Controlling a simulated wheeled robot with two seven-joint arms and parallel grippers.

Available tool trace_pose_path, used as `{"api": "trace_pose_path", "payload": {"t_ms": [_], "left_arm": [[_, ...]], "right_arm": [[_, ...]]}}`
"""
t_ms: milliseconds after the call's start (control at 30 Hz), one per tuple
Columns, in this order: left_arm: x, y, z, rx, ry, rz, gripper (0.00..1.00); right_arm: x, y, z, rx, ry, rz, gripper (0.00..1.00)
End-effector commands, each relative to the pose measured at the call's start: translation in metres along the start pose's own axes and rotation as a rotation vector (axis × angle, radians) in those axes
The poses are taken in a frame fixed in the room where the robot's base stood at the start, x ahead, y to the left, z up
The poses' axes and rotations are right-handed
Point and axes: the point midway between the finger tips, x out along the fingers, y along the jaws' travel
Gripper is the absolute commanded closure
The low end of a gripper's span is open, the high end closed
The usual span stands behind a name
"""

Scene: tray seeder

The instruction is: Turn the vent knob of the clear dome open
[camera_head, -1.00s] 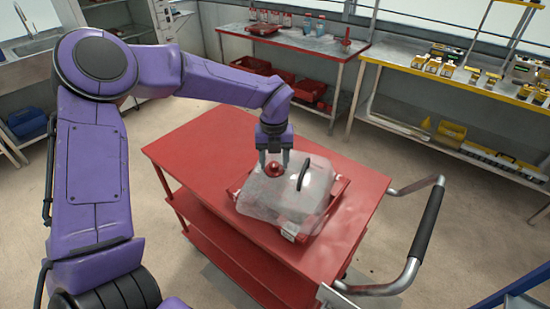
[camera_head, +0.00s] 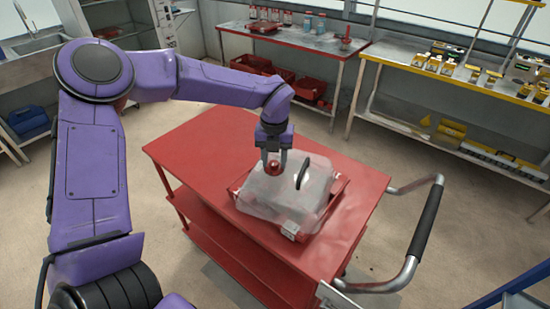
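The clear dome (camera_head: 270,203) sits on a red tray (camera_head: 339,190) on top of the red cart. It has a black handle (camera_head: 302,172) on its top. The red vent knob (camera_head: 273,168) is on the dome's top, left of the handle. My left gripper (camera_head: 273,162) points down from above, with one finger on each side of the knob. The fingers look closed on it and partly hide it. The knob's angle is too small to read. My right gripper is not in view.
The red cart (camera_head: 200,150) has free room on its top left of the dome. Its push handle (camera_head: 425,220) stands out at the right. A table with bottles and red bins (camera_head: 309,90) and a shelf with yellow boxes (camera_head: 432,64) stand behind, apart from the cart.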

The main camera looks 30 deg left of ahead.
Motion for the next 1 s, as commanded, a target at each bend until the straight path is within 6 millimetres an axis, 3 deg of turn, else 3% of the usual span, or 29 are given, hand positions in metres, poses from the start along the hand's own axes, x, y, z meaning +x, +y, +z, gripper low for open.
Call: {"api": "trace_pose_path", "payload": {"t_ms": [367, 800, 1000], "left_arm": [[-0.005, 0.000, 0.001, -0.001, -0.003, -0.001, 0.46], [-0.095, 0.000, 0.001, -0.002, -0.003, -0.001, 0.46], [-0.106, 0.000, 0.000, 0.000, 0.000, 0.000, 0.46]], "right_arm": [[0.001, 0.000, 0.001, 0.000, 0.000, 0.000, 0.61], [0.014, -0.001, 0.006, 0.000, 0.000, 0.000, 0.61], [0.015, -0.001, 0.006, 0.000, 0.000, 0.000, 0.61]]}}
